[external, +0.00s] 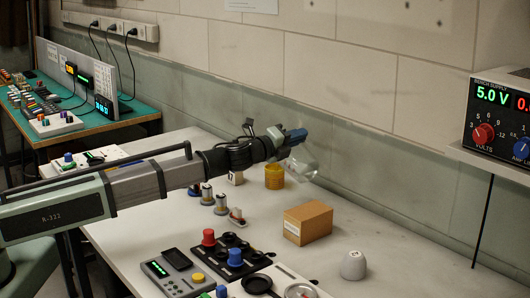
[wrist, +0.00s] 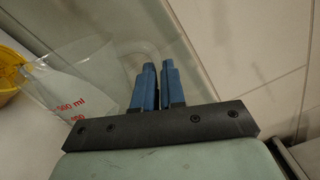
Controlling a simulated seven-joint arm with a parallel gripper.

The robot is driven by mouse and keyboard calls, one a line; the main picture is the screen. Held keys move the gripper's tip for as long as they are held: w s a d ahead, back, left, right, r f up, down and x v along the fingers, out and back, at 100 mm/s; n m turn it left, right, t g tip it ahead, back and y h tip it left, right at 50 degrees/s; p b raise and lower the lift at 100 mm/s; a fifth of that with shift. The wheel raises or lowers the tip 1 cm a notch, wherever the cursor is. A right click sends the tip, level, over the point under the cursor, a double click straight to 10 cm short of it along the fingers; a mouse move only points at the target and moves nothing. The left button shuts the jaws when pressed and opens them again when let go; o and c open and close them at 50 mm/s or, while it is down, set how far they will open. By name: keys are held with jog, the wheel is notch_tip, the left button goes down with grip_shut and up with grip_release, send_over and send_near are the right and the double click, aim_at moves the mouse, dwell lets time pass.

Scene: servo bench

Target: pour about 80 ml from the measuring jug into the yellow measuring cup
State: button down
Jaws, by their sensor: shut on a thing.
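The clear measuring jug (external: 301,163) hangs tilted from my gripper (external: 296,134) in the external view, above the bench. In the wrist view the jug (wrist: 60,84) spreads behind my gripper (wrist: 152,85), with red volume markings on its wall. The blue fingers are close together, shut on the jug; the exact grip on it is hard to make out. The yellow measuring cup (external: 274,176) stands on the bench just below and left of the jug. Part of the yellow cup (wrist: 9,72) shows at the wrist view's left edge. I cannot make out the liquid level.
A cardboard box (external: 308,222) and a white domed object (external: 353,265) stand to the right on the white bench. Control panels with knobs (external: 235,257) lie in front. The wall is close behind the jug. A power supply (external: 500,123) sits on a shelf at right.

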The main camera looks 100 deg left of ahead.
aim_at(309, 164)
jog(key=shift+s+a+r+n+b, duration=0.2)
jog(key=shift+r+n+b, duration=0.1)
jog(key=shift+b, duration=0.15)
jog(key=w+d+f+m, duration=0.2)
jog(key=f+m, duration=0.1)
jog(key=shift+w+d+f, duration=0.1)
jog(key=shift+w+d, duration=0.05)
jog(key=shift+w+d+f+m+p, duration=0.15)
jog(key=shift+w+d+m+p, duration=0.15)
jog(key=shift+m, duration=0.3)
jog(key=shift+w+d+f+m+p, duration=0.15)
jog(key=shift+m+p, duration=0.15)
jog(key=shift+m, duration=0.3)
jog(key=shift+w+d+f, duration=0.1)
jog(key=shift+f, duration=0.05)
dwell(0.9)
jog(key=shift+w+d+f+m, duration=0.3)
jog(key=shift+f+m, duration=0.2)
jog(key=shift+f, duration=0.1)
jog(key=w+d+m+p, duration=0.4)
jog(key=m, duration=0.3)
jog(key=shift+w+d+f+m, duration=0.3)
jog(key=shift+f, duration=0.05)
